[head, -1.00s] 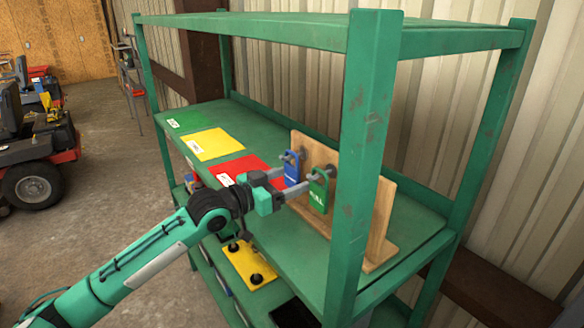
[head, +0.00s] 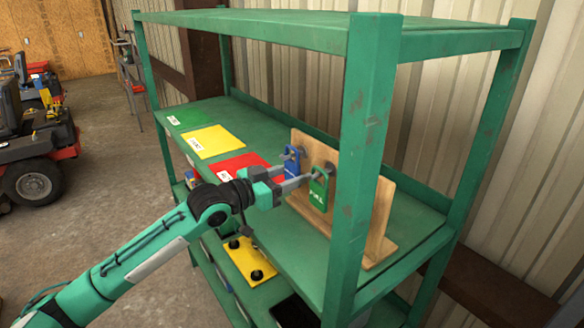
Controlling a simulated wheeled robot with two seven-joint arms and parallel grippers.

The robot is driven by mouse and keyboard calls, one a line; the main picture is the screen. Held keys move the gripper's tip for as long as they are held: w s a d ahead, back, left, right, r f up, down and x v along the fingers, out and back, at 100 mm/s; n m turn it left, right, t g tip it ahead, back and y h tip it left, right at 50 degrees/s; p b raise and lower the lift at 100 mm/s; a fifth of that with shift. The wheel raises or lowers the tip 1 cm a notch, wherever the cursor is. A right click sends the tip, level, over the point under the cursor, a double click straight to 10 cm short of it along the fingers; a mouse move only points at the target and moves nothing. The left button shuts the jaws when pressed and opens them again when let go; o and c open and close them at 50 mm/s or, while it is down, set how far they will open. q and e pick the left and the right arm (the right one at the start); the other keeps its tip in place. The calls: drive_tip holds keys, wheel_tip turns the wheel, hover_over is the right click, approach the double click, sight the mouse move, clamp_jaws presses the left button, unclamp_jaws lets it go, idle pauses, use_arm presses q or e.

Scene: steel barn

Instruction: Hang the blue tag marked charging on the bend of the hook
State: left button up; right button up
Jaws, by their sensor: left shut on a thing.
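The blue tag (head: 291,168) is upright in front of the wooden hook board (head: 380,225). Its top is at the left hook (head: 301,150); I cannot tell whether the hook passes through its hole. My left gripper (head: 297,175) reaches in from the left, its fingers on either side of the blue tag and shut on it. The fingers hide its lower part. A green tag (head: 318,192) marked with white letters hangs at the right hook (head: 328,170), close to the nearer finger's tip. My right gripper is not in view.
The board stands on a green shelf (head: 410,235). A green post (head: 358,150) rises close to the right of the tags. Green, yellow (head: 213,141) and red (head: 238,166) mats lie to the left. A yellow plate (head: 250,262) with black knobs is below.

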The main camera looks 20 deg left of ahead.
use_arm(q)
drive_tip(key=shift+r, duration=0.3)
drive_tip(key=shift+s, duration=0.1)
drive_tip(key=b+v, duration=0.1)
drive_tip(key=v, duration=0.6)
idle(0.6)
